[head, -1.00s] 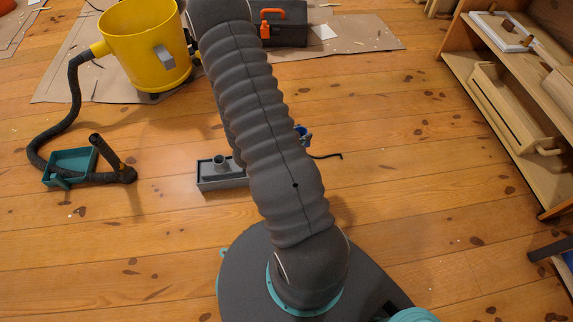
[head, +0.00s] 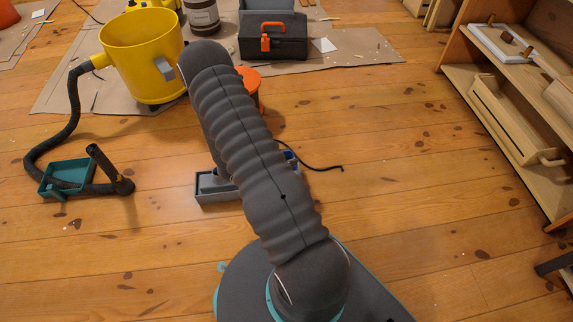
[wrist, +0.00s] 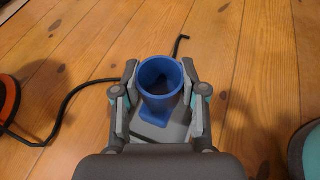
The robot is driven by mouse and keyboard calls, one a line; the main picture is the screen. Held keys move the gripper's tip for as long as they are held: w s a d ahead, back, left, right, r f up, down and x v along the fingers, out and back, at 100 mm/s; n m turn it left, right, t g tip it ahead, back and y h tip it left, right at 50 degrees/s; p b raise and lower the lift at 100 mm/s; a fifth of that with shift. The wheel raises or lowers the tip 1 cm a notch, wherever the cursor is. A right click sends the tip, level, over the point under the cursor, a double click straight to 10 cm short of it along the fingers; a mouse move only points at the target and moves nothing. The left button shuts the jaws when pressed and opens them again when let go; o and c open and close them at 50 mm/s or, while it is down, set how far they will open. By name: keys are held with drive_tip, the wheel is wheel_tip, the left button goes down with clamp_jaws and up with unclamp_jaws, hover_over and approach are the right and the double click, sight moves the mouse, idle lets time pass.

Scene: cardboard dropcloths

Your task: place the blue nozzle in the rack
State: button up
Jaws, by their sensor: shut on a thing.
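The blue nozzle (wrist: 160,78) stands between the two fingers of my gripper (wrist: 160,104) in the wrist view, its round open mouth facing the camera. My gripper is shut on it. In the head view only a small blue part (head: 291,156) shows beside my arm, which hides the gripper and most of the nozzle. A low grey tray, which looks like the rack (head: 218,199), lies on the floor just left of my arm. A grey nozzle-like piece (head: 213,178) stands in it. Its right part is hidden behind my arm.
A black cord (head: 318,165) lies on the floor by the nozzle. A yellow bucket (head: 140,62), a teal tray (head: 62,176) with a dark hose, an orange-topped object (head: 250,84) and a toolbox (head: 272,40) stand beyond. Wooden shelves (head: 500,105) are at right. Floor between is clear.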

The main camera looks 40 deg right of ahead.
drive_tip(key=shift+w+a+f, duration=0.1)
drive_tip(key=shift+w+f, duration=0.15)
drive_tip(key=shift+f, duration=0.1)
drive_tip(key=shift+f+b, duration=0.4)
drive_tip(key=shift+f, duration=1.4)
drive_tip(key=shift+f, duration=0.15)
drive_tip(key=o, duration=1.2)
drive_tip(key=shift+c, duration=0.2)
